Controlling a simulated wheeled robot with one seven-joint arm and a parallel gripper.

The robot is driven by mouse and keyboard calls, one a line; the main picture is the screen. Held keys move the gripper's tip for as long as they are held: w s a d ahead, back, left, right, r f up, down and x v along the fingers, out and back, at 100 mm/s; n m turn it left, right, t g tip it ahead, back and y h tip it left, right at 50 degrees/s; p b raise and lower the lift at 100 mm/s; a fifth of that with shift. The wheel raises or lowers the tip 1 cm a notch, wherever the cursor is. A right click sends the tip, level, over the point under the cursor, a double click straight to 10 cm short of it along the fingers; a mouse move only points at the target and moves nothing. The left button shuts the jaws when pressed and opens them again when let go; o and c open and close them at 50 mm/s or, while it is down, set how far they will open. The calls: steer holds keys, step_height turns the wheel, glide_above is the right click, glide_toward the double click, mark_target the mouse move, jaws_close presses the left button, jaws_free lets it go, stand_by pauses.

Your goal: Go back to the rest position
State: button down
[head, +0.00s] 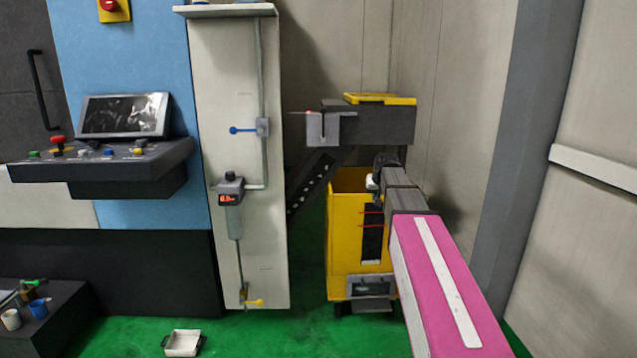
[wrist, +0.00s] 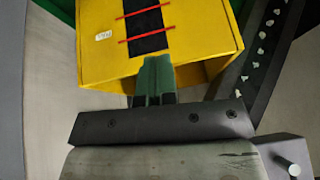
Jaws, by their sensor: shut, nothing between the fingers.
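My gripper (wrist: 154,62) is shut and empty, its two dark green fingers together in the wrist view. In that view the fingers overlap the edge of the yellow bin (wrist: 205,40); I cannot tell whether they touch it. In the head view my pink and grey arm reaches in from the lower right towards the yellow bin (head: 342,255). My gripper's end there is small and dark near the bin's open top, and its fingers cannot be made out. The bin has a dark front strip crossed by red lines.
A dark grey unit (head: 375,122) with a yellow top overhangs the bin. A slanted perforated bar (head: 311,188) is left of it. A pale cabinet (head: 236,120) and a control console (head: 105,160) stand further left. A white tray (head: 183,343) lies on the green floor.

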steer(key=s+a+f+g, duration=0.3)
steer(key=s+f+g, duration=0.2)
steer(key=s+f, duration=2.2)
steer(key=s, duration=0.5)
steer(key=shift+f+g+h, duration=0.35)
steer(key=shift+g+h, duration=0.05)
